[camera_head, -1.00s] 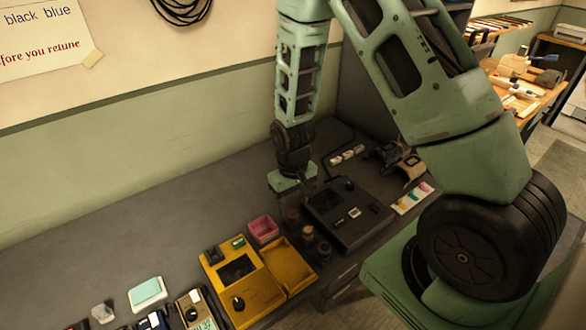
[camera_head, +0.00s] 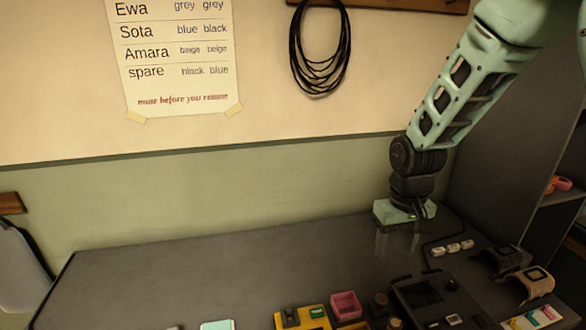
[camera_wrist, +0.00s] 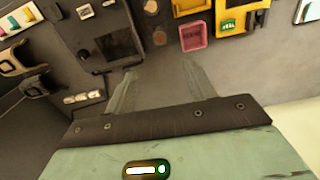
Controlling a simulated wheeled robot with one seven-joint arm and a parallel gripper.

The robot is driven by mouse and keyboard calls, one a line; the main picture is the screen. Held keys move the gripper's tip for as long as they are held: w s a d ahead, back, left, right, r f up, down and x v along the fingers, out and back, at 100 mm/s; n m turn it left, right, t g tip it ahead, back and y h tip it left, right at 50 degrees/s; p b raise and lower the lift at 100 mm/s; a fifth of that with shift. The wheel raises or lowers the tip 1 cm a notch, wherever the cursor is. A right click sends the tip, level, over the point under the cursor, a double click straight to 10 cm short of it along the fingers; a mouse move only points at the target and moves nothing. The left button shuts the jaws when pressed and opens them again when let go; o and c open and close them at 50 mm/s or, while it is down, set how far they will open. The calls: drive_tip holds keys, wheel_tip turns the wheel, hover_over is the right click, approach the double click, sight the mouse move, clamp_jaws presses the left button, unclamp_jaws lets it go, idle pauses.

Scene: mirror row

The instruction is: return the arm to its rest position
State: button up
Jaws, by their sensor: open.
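My gripper (camera_head: 398,243) hangs from my green arm above the right part of the dark table (camera_head: 190,275), with its fingers pointing down. In the wrist view my gripper (camera_wrist: 158,82) shows two thin fingers spread apart with nothing between them. Bare table top lies beneath them. The head view does not clearly show how high the fingertips are above the table.
Near the gripper are a pink box (camera_head: 346,305), a yellow device (camera_head: 302,318), a black device (camera_head: 436,297) and several small white blocks (camera_head: 453,248). A wall sheet (camera_head: 172,55) and coiled cable (camera_head: 319,50) hang behind. The table's left side is clear.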

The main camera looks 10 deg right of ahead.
drive_tip(key=s+a+r+n, duration=0.45)
drive_tip(key=s+a, duration=0.25)
drive_tip(key=a, duration=0.5)
drive_tip(key=s+a+r+n, duration=0.1)
drive_tip(key=s+a+n, duration=0.1)
drive_tip(key=s, duration=0.4)
drive_tip(key=s+a+r+n, duration=0.1)
drive_tip(key=s+a+r, duration=0.1)
drive_tip(key=s+a, duration=0.2)
drive_tip(key=s, duration=0.3)
drive_tip(key=shift+a+r+n+y, duration=0.15)
drive_tip(key=shift+r+n+y, duration=0.1)
drive_tip(key=shift+n+y, duration=0.1)
